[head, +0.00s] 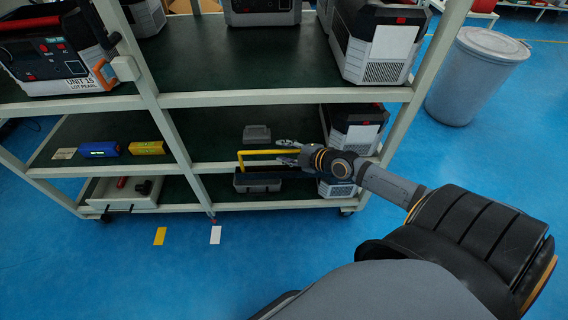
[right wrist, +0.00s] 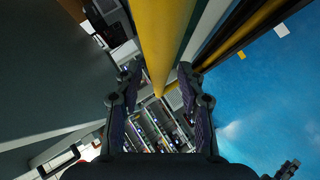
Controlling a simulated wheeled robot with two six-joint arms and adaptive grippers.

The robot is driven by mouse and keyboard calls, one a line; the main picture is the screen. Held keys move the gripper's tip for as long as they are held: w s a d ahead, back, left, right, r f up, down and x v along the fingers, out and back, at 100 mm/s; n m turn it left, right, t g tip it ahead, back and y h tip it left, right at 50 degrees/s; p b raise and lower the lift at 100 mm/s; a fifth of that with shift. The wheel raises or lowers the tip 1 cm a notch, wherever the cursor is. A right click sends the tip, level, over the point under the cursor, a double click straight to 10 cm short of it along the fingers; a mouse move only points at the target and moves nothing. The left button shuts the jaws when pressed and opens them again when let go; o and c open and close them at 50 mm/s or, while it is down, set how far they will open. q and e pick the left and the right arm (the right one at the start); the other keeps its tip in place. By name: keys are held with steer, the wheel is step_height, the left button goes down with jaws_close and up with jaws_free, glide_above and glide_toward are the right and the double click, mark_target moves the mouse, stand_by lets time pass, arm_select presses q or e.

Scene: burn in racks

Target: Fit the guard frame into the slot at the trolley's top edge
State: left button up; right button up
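The yellow guard frame (head: 262,152) shows in the head view as a thin bar with a short leg down at its left end. Its right part is hidden by my gripper. My right gripper (head: 288,152) is at the bar's right end, its fingers spread above and below it. In the right wrist view a large yellow bar (right wrist: 164,35) runs between the open fingers (right wrist: 158,78); I see no clear grip on it. A dark grey open box (head: 257,183) sits below the frame. I cannot make out the slot or a distinct trolley. My left gripper is not visible in the head view.
A pale-framed rack (head: 285,97) with green shelves fills the middle. A grey bin (head: 473,75) stands right. Blue floor in front is mostly clear.

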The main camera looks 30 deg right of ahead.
jaws_close()
stand_by(0.3)
stand_by(0.3)
